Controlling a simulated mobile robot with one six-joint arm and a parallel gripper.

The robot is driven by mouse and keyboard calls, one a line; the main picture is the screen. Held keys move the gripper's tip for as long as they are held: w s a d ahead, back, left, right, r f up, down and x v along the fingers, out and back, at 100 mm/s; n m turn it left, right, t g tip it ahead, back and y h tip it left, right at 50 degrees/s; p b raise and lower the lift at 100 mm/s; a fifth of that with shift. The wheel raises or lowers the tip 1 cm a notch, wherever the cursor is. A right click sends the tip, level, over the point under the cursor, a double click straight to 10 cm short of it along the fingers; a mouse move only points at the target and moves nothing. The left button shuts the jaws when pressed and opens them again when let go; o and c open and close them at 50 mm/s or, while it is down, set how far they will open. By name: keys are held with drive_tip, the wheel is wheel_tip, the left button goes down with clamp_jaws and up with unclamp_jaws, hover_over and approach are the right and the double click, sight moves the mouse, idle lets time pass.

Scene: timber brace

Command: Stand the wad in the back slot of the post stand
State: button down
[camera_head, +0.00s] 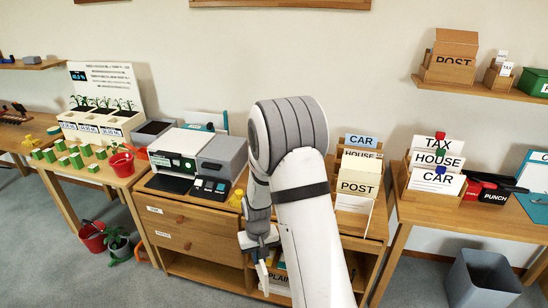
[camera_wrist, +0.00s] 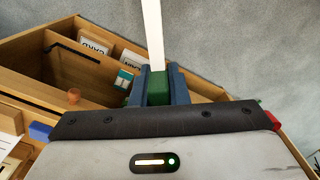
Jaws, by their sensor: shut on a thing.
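My gripper (camera_wrist: 160,88) is shut on a green block-like piece (camera_wrist: 158,90), with a narrow white strip (camera_wrist: 153,35) rising beyond it. This looks like the wad seen edge-on; its faces are hidden. In the head view my gripper (camera_head: 263,262) is low in front of the wooden cabinet, left of my forearm, and what it holds is hard to make out. The post stand (camera_head: 354,203) is on the cabinet top, right of my arm, with a large POST front. Cards marked HOUSE (camera_head: 361,154) and CAR (camera_head: 361,141) show behind it.
A wooden stand with TAX, HOUSE and CAR cards (camera_head: 436,179) is on the right table, beside a punch (camera_head: 493,196). A printer (camera_head: 178,152) and grey box (camera_head: 222,155) occupy the cabinet's left. Open shelving (camera_wrist: 45,60) lies close to my gripper. A grey bin (camera_head: 482,280) stands right.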

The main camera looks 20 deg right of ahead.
drive_tip(key=shift+w+r, duration=0.1)
drive_tip(key=shift+w, duration=0.25)
drive_tip(key=shift+a, duration=0.1)
